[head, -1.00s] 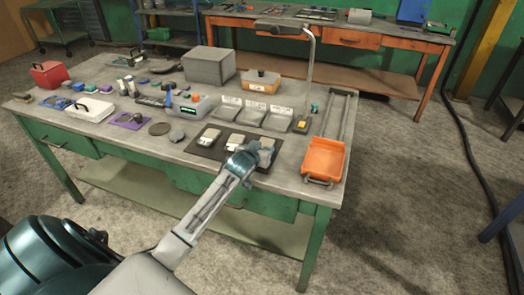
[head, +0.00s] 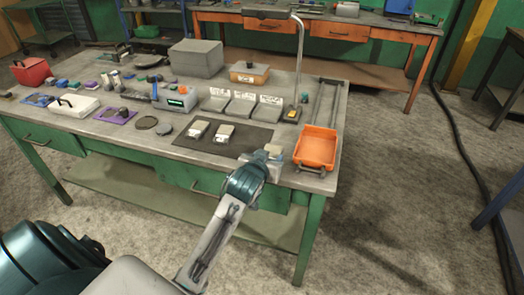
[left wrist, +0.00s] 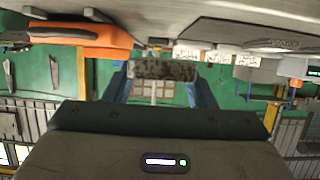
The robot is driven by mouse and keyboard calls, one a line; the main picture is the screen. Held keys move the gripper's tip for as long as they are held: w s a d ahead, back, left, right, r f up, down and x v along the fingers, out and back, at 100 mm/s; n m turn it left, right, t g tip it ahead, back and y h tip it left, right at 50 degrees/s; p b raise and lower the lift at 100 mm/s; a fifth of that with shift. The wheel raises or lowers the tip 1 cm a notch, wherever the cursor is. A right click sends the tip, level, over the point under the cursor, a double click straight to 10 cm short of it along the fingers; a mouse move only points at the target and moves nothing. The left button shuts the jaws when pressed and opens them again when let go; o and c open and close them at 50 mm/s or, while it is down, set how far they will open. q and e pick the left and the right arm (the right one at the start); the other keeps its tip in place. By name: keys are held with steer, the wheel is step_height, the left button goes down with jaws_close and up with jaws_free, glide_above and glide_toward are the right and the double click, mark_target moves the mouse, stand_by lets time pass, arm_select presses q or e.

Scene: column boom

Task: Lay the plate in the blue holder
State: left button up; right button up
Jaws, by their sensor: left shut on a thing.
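My left gripper (head: 268,157) is shut on a small beige-grey block (head: 275,149) near the table's front edge, left of the orange tray. In the left wrist view the held piece (left wrist: 164,70) is flat, speckled and dark, gripped between two blue fingers. I cannot tell whether it is the plate. Two similar pale blocks (head: 198,130) and (head: 224,133) lie on the dark mat (head: 252,138). A flat blue piece (head: 38,100) lies at the table's left; I cannot tell whether it is the blue holder. My right gripper is not in view.
The orange tray (head: 316,148) sits at the right front corner; it also shows in the left wrist view (left wrist: 80,38). Labelled grey trays (head: 242,107) stand behind the mat. A lamp post (head: 298,55), grey box (head: 196,58) and round dark discs (head: 147,122) share the table.

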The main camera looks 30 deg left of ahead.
arm_select(q)
steer(key=shift+s+d+r, duration=0.15)
steer(key=shift+s+d, duration=0.2)
steer(key=shift+d, duration=0.1)
steer(key=s+d+r+m+h, duration=0.2)
steer(key=s+d+h, duration=0.1)
steer(key=d, duration=0.6)
steer(key=shift+s+d+r+m+t, duration=0.2)
steer(key=shift+d+r+m+t, duration=0.1)
steer(key=shift+r, duration=0.1)
steer(key=shift+a, duration=0.1)
